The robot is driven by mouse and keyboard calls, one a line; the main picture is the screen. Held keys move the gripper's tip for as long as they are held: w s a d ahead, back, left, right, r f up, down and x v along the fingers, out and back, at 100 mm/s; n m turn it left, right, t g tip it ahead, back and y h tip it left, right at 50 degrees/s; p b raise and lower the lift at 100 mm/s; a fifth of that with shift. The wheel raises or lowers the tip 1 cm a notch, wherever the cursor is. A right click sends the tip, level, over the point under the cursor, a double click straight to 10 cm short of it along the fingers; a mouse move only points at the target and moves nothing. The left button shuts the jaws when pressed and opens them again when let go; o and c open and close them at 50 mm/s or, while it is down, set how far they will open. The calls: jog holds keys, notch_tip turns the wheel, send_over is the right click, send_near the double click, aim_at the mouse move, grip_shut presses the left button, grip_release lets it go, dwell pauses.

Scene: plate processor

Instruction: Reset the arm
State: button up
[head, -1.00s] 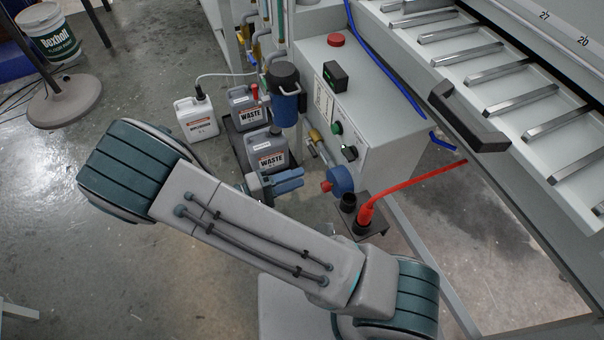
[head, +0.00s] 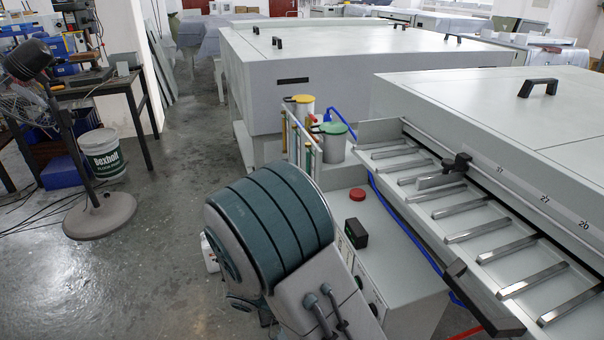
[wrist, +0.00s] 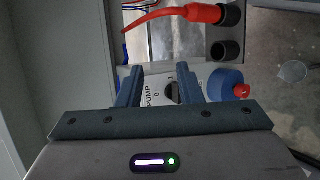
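In the wrist view my gripper (wrist: 160,80) is open, with its two blue-grey fingers apart. Between and beyond them shows a white panel marked PUMP, with 0 and 1 and a black rotary switch (wrist: 172,93). Nothing shows held in the gap. My arm (head: 270,225) rises large in the lower middle of the head view, with its teal-banded joint uppermost. My gripper is not visible in the head view; the arm hides part of the grey control cabinet (head: 400,260).
A blue round fitting with a red end (wrist: 226,84) is right of the fingers. A red plug (wrist: 200,14) sits in a black socket above. The processor's slatted tray (head: 470,215) and its black handle (head: 480,300) stand right of my arm. Open floor (head: 150,260) lies left.

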jog(key=s+d+r+t+y+p, duration=0.2)
jog(key=r+y+p, duration=0.4)
jog(key=r, duration=0.9)
jog(key=s+d+r+m+t+y+p, duration=0.1)
jog(key=d+r+y+p, duration=0.4)
jog(key=r, duration=0.9)
jog(key=s+t+y+p, duration=0.1)
jog(key=s+p, duration=0.1)
jog(key=p, duration=0.1)
jog(key=shift+s+r+m, duration=0.3)
jog(key=shift+s+r, duration=0.05)
